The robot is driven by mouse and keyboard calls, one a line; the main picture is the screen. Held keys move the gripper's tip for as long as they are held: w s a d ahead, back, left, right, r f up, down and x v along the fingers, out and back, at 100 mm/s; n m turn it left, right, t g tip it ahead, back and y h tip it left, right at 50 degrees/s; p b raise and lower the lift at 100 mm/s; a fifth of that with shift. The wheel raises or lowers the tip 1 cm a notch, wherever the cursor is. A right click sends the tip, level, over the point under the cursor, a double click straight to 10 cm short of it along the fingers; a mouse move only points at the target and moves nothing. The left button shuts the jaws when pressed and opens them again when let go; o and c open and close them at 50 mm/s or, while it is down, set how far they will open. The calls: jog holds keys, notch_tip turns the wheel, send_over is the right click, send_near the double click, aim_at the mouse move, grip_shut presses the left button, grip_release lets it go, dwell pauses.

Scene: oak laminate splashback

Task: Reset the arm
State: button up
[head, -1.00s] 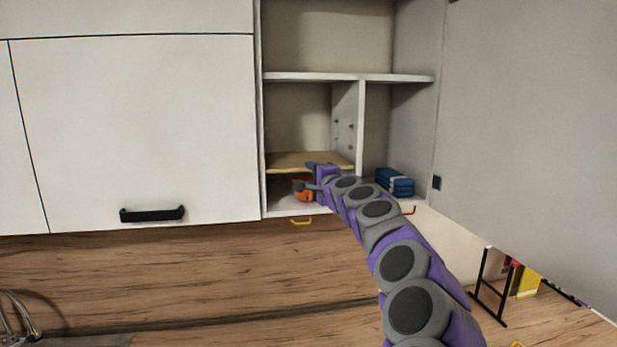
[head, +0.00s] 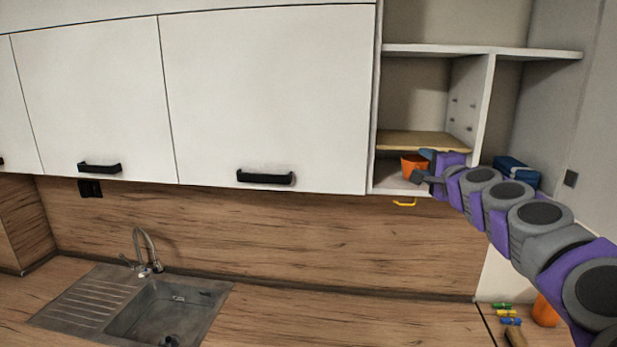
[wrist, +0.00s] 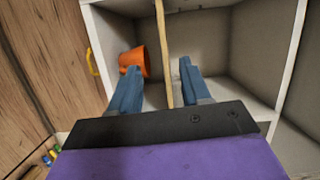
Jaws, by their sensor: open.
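My gripper (head: 424,166) is at the open wall cabinet, in front of its lower left compartment. In the wrist view my gripper (wrist: 158,82) has its two blue fingers spread apart with nothing between them. The edge of a thin wooden shelf (wrist: 163,40) lies beyond the gap between them. An orange cup (head: 411,163) stands on the cabinet floor under that wooden shelf (head: 425,139). The cup also shows in the wrist view (wrist: 133,61), beside the left finger; whether they touch I cannot tell.
A dark blue item (head: 518,172) sits in the right compartment, past a white divider (head: 470,100). Closed cabinet doors (head: 265,100) fill the left. A sink (head: 160,305) and tap (head: 146,255) are below. Small coloured items (head: 506,313) and an orange object (head: 544,310) lie on the counter at right.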

jog(key=s+a+f+n+g+y+b, duration=0.2)
jog(key=s+a+f+n+y, duration=0.15)
jog(key=a, duration=0.65)
jog(key=s+a+f+n+g+y+b, duration=0.2)
jog(key=s+a+f+n, duration=0.25)
jog(key=a, duration=0.55)
jog(key=s+a+f+n+g+b, duration=0.45)
jog(key=s+a+f, duration=0.45)
jog(key=f, duration=0.3)
jog(key=s+f+n+g+h+b, duration=0.2)
jog(key=s+f+n+g+b, duration=0.3)
jog(key=s+f, duration=1.1)
jog(key=s+d+f+g+h+b, duration=0.1)
jog(key=s+d+f+g+h, duration=0.1)
jog(key=s+f, duration=0.4)
jog(key=s+d+f+g+h+b, duration=0.1)
jog(key=s+d+f+g, duration=0.3)
jog(key=s, duration=0.7)
notch_tip(320, 180, down, 3)
jog(key=shift+s+d+r+h+b, duration=0.1)
jog(key=shift+s+d+h+b, duration=0.4)
jog(key=shift+d, duration=0.55)
